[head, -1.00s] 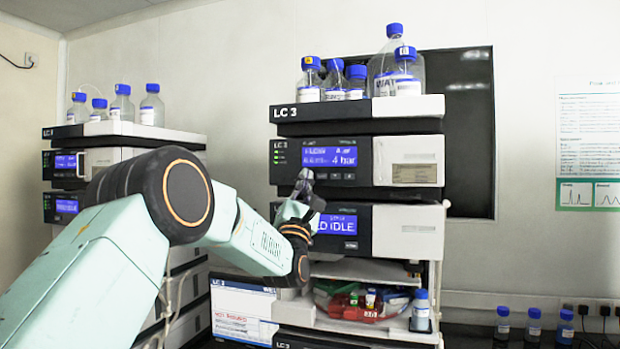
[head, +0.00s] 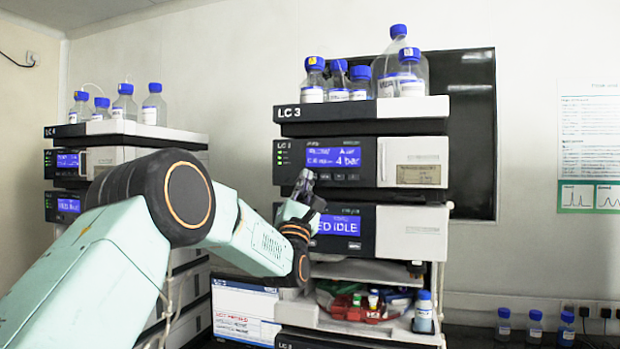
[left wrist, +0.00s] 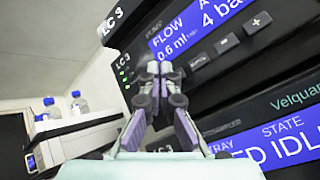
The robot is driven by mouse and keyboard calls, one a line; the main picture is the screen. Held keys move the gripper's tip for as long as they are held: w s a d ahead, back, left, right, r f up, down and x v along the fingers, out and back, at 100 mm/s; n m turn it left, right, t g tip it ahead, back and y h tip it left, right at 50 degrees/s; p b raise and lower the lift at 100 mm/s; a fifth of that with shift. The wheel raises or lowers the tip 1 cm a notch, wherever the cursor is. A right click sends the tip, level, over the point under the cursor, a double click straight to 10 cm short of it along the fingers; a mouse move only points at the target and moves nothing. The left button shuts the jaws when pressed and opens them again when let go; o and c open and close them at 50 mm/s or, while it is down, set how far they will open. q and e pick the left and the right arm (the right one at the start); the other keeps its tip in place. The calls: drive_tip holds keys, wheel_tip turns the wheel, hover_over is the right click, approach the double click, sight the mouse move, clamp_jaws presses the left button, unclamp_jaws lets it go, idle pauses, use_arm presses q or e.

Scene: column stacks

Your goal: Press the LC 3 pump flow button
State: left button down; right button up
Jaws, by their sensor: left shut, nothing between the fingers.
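The LC 3 pump module (head: 415,150) is the upper unit of the middle stack, with a blue display (head: 333,158) reading 4 bar. In the left wrist view this display (left wrist: 195,30) reads FLOW 0.6 ml. Below it is a row of small dark buttons (left wrist: 228,43); one shows a plus sign (left wrist: 258,22). Which is the flow button I cannot tell. My left gripper (head: 304,178) is shut and empty at the lower left of the pump panel. Its fingertips (left wrist: 160,68) cover part of the panel left of the visible buttons; contact cannot be told. My right gripper is not in view.
Below the pump is a unit with a blue IDLE screen (head: 338,225). Blue-capped bottles (head: 412,72) stand on top of the stack. Another stack (head: 125,135) stands to the left. A dark panel (head: 472,130) is on the wall behind.

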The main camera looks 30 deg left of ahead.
use_arm(q)
drive_tip(key=shift+w+a+b, duration=0.1)
drive_tip(key=shift+w+b, duration=0.25)
drive_tip(key=shift+w, duration=0.15)
idle(0.4)
drive_tip(key=shift+a, duration=0.1)
idle(0.3)
